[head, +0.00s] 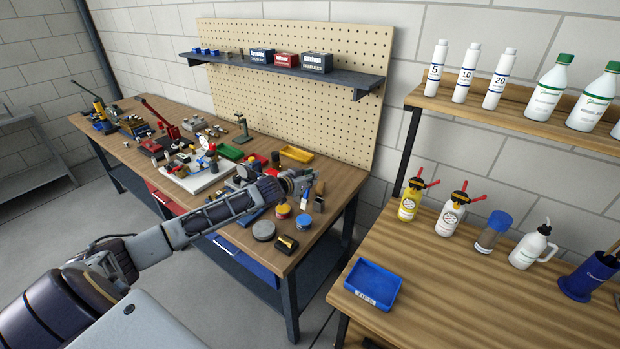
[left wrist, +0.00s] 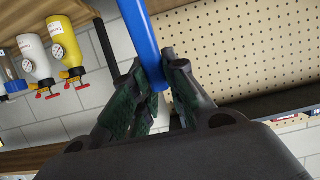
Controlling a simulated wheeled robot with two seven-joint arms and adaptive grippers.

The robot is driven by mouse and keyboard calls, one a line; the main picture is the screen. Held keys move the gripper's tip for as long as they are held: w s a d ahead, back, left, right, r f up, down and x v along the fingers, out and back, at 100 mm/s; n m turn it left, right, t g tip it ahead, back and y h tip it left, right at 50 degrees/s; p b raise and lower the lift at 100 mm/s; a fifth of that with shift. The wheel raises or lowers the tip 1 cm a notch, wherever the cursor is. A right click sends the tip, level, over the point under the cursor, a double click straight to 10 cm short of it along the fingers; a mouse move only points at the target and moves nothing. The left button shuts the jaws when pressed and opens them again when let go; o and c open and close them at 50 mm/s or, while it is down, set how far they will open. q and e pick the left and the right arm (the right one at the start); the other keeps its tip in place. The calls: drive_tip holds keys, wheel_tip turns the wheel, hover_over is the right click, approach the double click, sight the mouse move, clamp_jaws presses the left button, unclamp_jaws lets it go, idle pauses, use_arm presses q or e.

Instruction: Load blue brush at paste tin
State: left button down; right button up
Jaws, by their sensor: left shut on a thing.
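My left gripper (head: 303,183) is over the right end of the workbench, above a group of small tins. In the left wrist view its fingers (left wrist: 160,68) are shut on the blue handle of the blue brush (left wrist: 141,32). The brush's bristle end is not clear in either view. Below the gripper stand a tin with a yellow and red look (head: 283,211), a blue tin (head: 303,221) and a flat grey tin (head: 263,230). I cannot tell which is the paste tin. My right gripper is not in view.
A dark block with a yellowish top (head: 287,244) sits near the bench's front corner. Tools and coloured trays (head: 297,154) crowd the bench to the left. A shelf (head: 290,70) with boxes hangs behind. A second wooden table (head: 450,300) at right holds bottles and a blue tray (head: 366,285).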

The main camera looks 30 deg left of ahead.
use_arm(q)
drive_tip(key=shift+r+p, duration=0.5)
drive_tip(key=shift+r, duration=0.15)
drive_tip(key=shift+f, duration=0.1)
idle(0.4)
